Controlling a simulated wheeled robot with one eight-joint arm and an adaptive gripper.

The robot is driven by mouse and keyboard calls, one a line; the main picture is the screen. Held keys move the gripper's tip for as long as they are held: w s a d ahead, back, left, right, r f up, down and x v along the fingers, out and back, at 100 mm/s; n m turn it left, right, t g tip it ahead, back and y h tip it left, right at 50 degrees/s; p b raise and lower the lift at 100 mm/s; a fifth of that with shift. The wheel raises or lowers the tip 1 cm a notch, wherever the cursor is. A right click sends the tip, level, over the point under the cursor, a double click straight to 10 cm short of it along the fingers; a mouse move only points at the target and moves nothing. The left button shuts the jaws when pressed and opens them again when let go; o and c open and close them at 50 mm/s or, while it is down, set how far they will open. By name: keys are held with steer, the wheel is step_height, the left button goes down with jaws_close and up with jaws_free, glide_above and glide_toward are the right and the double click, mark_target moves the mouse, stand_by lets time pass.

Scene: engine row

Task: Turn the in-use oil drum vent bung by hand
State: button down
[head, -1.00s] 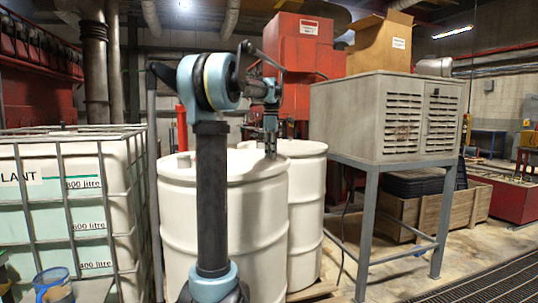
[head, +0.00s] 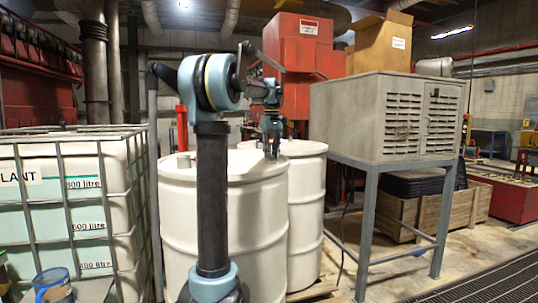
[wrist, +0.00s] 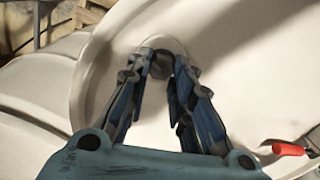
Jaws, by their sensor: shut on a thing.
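A white drum (head: 255,230) stands in front, directly behind my arm's column. My gripper (head: 270,153) points down at the far right part of its lid. In the wrist view my gripper (wrist: 162,66) has its two fingertips closed around a small dark round bung (wrist: 161,63), set in a pale ring on the white lid. The fingers hide the sides of the bung. In the head view the bung is hidden by the gripper.
A second white drum (head: 310,195) stands close behind to the right. A caged liquid tank (head: 100,225) is at left. A grey louvred cabinet (head: 385,120) on a stand is at right. A red-handled tool (wrist: 288,149) shows in the wrist view.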

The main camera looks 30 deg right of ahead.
steer(key=m, duration=0.5)
steer(key=shift+d+m, duration=0.1)
steer(key=shift+m, duration=0.2)
steer(key=m, duration=0.4)
steer(key=shift+m, duration=0.3)
steer(key=m, duration=0.5)
steer(key=shift+s, duration=0.15)
steer(key=m, duration=0.5)
steer(key=shift+s+m, duration=0.1)
steer(key=shift+m, duration=0.3)
steer(key=m, duration=1)
steer(key=shift+s+m, duration=0.15)
steer(key=shift+m, duration=0.25)
steer(key=m, duration=0.5)
steer(key=shift+m, duration=0.3)
steer(key=shift+a+m, duration=0.15)
steer(key=shift+m, duration=1)
steer(key=shift+a+m, duration=0.1)
steer(key=shift+m, duration=1.05)
